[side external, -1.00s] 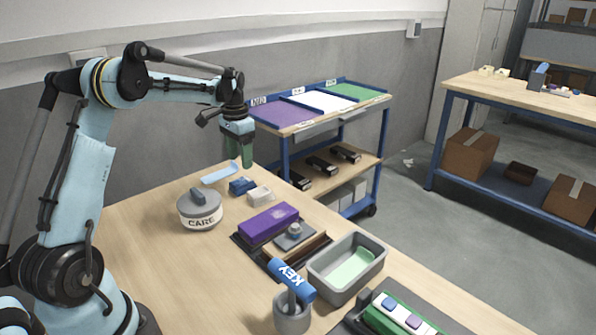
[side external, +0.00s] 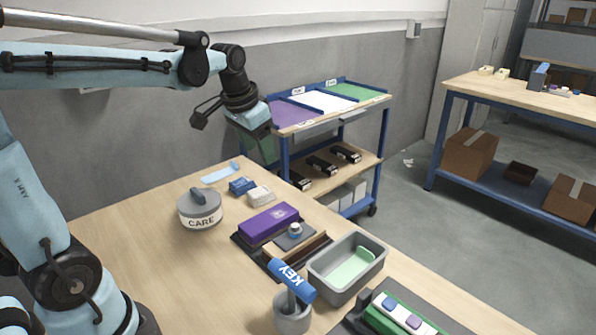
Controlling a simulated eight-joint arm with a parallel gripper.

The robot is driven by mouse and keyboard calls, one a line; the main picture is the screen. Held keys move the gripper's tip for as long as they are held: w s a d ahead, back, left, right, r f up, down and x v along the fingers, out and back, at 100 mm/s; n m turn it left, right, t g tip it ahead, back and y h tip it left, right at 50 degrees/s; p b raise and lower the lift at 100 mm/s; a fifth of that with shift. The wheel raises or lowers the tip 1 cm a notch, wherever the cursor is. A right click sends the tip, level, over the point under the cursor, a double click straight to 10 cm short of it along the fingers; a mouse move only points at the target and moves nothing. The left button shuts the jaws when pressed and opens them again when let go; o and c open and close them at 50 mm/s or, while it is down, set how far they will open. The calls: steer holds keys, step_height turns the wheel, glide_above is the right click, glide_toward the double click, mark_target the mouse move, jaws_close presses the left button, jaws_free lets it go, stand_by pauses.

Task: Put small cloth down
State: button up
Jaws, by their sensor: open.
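The small cloth looks like the flat light-blue strip (side external: 219,174) at the far left of the wooden table, its right end raised. It lies behind the dark blue block. My gripper (side external: 263,150) is above and to the right of it, tilted, with its dark green fingers apart from the cloth. Its jaws are open and nothing shows between them, though the fingers are partly hard to make out against the cart.
On the table (side external: 130,230) stand a round CARE pot (side external: 200,210), a dark blue block (side external: 242,186), a pale block (side external: 260,195), a purple box (side external: 268,222), a grey bin (side external: 347,268) and a KEY-marked tool (side external: 291,279). A blue cart (side external: 284,160) stands close behind.

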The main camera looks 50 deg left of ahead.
steer(key=s+d+f+t+h, duration=0.1)
steer(key=s+d+f+t, duration=0.2)
steer(key=s+d, duration=0.6)
steer(key=shift+s+d+f+t, duration=0.2)
steer(key=shift+d+f+t, duration=0.2)
steer(key=shift+d+f, duration=0.35)
